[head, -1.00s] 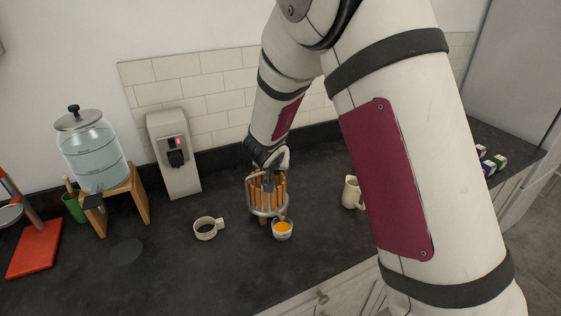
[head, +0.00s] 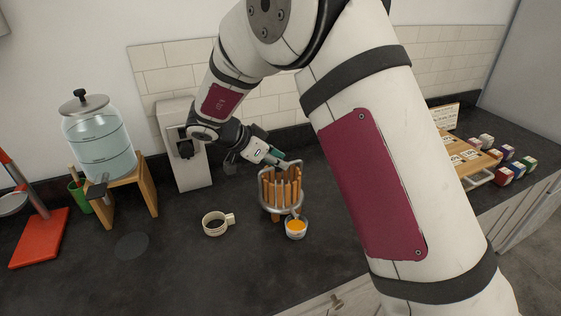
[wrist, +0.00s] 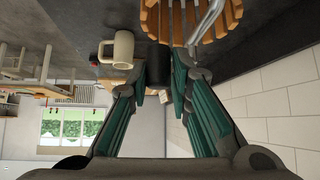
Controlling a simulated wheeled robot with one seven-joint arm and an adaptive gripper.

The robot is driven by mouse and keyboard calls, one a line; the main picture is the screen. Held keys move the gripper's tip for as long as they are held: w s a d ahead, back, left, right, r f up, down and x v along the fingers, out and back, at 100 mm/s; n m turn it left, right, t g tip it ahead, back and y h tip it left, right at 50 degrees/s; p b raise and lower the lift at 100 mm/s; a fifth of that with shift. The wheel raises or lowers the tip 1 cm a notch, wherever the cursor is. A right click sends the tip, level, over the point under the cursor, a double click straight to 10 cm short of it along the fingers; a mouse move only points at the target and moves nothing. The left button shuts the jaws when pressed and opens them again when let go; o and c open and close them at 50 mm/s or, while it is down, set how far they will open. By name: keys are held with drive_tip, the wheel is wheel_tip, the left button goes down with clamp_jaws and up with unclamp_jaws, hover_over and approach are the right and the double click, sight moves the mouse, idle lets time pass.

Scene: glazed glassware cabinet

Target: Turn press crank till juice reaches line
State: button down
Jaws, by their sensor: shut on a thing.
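The press (head: 281,190) stands on the dark counter, a basket of upright wooden slats in a grey metal frame. A small bowl-like cup (head: 296,231) with orange juice (head: 296,226) stands at its front; no fill line can be made out. My gripper (head: 279,159) is at the press's back upper edge, reaching in from the left. In the wrist view, its teal fingers (wrist: 160,76) are shut on a dark grip (wrist: 158,54), apparently the crank handle. The press's slats (wrist: 170,20) and a bent metal bar (wrist: 208,20) show beyond it.
A cream cup (head: 214,224) stands left of the press, and a cream mug (wrist: 118,48) shows in the wrist view. A grey dispenser (head: 184,150) and water jar (head: 98,140) are further left. Wooden board (head: 470,158) and small boxes (head: 510,165) lie right.

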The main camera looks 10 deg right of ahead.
drive_tip(key=m+g, duration=0.1)
drive_tip(key=w+m+b, duration=0.1)
drive_tip(key=a+m+g+b, duration=0.1)
drive_tip(key=shift+w+f+g+h, duration=0.15)
drive_tip(key=shift+f+g+h, duration=0.15)
drive_tip(key=shift+w+a+r+m+g+b, duration=0.1)
drive_tip(key=shift+a+m+g+b, duration=0.05)
drive_tip(key=shift+m+g+b, duration=0.35)
drive_tip(key=shift+w+a+m+g+b, duration=0.1)
drive_tip(key=shift+m+g+b, duration=0.2)
drive_tip(key=shift+m+b, duration=0.25)
drive_tip(key=shift+s, duration=0.1)
drive_tip(key=c, duration=1.5)
unclamp_jaws()
drive_tip(key=shift+r, duration=0.1)
drive_tip(key=v, duration=1.2)
